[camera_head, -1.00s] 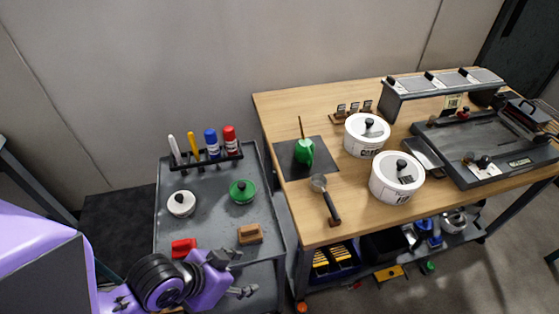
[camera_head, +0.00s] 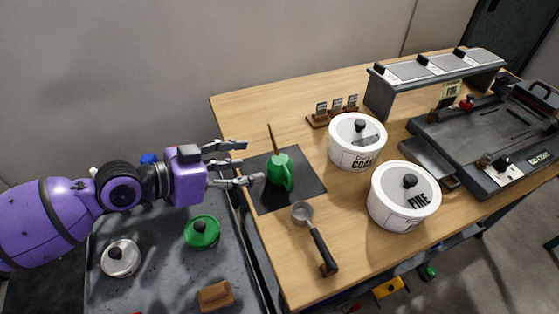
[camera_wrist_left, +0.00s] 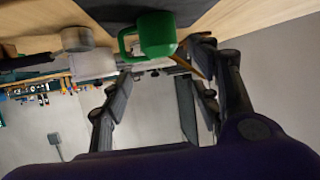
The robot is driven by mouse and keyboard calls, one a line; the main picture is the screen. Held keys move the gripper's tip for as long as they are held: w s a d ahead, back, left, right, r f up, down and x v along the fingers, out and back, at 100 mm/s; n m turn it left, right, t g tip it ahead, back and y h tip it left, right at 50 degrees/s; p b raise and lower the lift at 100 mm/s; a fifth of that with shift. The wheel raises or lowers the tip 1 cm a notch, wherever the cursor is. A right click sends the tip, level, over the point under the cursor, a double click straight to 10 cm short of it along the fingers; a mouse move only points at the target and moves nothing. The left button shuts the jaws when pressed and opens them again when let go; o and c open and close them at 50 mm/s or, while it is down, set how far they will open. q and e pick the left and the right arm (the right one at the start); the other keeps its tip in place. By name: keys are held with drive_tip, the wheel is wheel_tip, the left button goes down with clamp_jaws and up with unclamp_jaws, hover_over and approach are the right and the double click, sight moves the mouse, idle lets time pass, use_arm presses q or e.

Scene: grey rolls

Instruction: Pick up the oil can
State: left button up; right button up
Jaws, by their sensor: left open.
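The oil can (camera_head: 280,171) is green with a thin brown spout pointing up and a handle on its right side. It stands upright on a dark mat (camera_head: 308,182) at the left side of the wooden table. My left gripper (camera_head: 254,163) is open and empty just left of the can, its fingers reaching over the mat's left edge toward it. In the left wrist view the green can (camera_wrist_left: 158,36) shows at the top, beyond and between the open fingers. My right gripper is not in view.
A portafilter (camera_head: 318,238) lies in front of the mat. Two white lidded tubs, COARSE (camera_head: 350,155) and FINE (camera_head: 395,212), stand to the right. A grey cart (camera_head: 160,285) with a green lid (camera_head: 202,232) is below my left arm.

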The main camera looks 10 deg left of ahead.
sight(270, 168)
use_arm(q)
drive_tip(key=shift+f, duration=0.75)
drive_tip(key=shift+w+d+f, duration=0.1)
drive_tip(key=shift+w+f, duration=0.05)
drive_tip(key=shift+w, duration=0.05)
drive_tip(key=shift+x, duration=1.2)
drive_tip(key=x, duration=0.5)
drive_tip(key=shift+s+f+p, duration=0.1)
drive_tip(key=shift+f+p, duration=0.05)
drive_tip(key=shift+p, duration=0.2)
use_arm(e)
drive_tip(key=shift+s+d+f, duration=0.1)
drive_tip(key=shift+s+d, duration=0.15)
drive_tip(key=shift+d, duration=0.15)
use_arm(q)
drive_tip(key=shift+c, duration=0.5)
drive_tip(key=c, duration=0.7)
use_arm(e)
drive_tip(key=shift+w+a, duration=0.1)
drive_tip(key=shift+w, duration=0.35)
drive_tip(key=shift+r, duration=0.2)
